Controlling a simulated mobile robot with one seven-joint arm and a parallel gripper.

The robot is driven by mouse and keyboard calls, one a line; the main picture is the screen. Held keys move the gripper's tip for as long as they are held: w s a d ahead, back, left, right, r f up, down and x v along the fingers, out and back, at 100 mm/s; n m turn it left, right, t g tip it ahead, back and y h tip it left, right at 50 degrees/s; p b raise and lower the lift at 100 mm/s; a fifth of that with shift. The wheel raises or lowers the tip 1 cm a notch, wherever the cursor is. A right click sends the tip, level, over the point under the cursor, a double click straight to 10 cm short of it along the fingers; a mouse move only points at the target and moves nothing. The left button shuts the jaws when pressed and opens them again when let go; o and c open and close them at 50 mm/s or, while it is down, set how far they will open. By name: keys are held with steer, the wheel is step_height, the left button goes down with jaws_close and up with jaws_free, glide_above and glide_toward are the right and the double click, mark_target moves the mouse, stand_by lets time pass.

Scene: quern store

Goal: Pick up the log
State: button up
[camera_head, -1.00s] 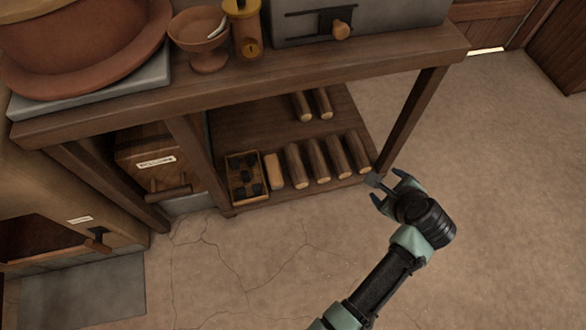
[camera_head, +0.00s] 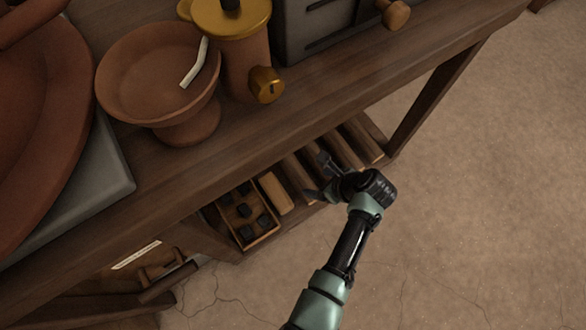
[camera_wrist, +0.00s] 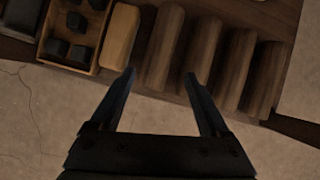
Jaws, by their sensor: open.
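Several brown logs lie side by side on the low shelf under the table. In the wrist view the leftmost log (camera_wrist: 165,48) lies ahead of the gap between my fingers, with a second log (camera_wrist: 199,52) just to its right. In the head view a log (camera_head: 340,150) shows beyond my gripper (camera_head: 325,178), which hides part of the row. My gripper, also in the wrist view (camera_wrist: 160,75), is open and empty. Its fingertips are at the front ends of the logs; I cannot tell whether they touch.
A pale tan block (camera_wrist: 121,36) lies left of the logs, beside a tray of dark lumps (camera_wrist: 96,68). The tabletop (camera_head: 300,103) overhangs the shelf and carries a clay bowl (camera_head: 150,75). A table leg (camera_head: 437,98) stands right; floor in front is clear.

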mark_target(303, 178)
steer(key=b+x, duration=0.5)
steer(key=x, duration=0.1)
steer(key=shift+f, duration=0.3)
steer(key=b+x, duration=0.5)
steer(key=b, duration=0.1)
steer(key=shift+w+a+f+b, duration=0.15)
steer(key=shift+w+a+b, duration=0.15)
steer(key=shift+w+b, duration=0.1)
steer(key=shift+c, duration=0.2)
steer(key=c, duration=1.2)
jaws_close()
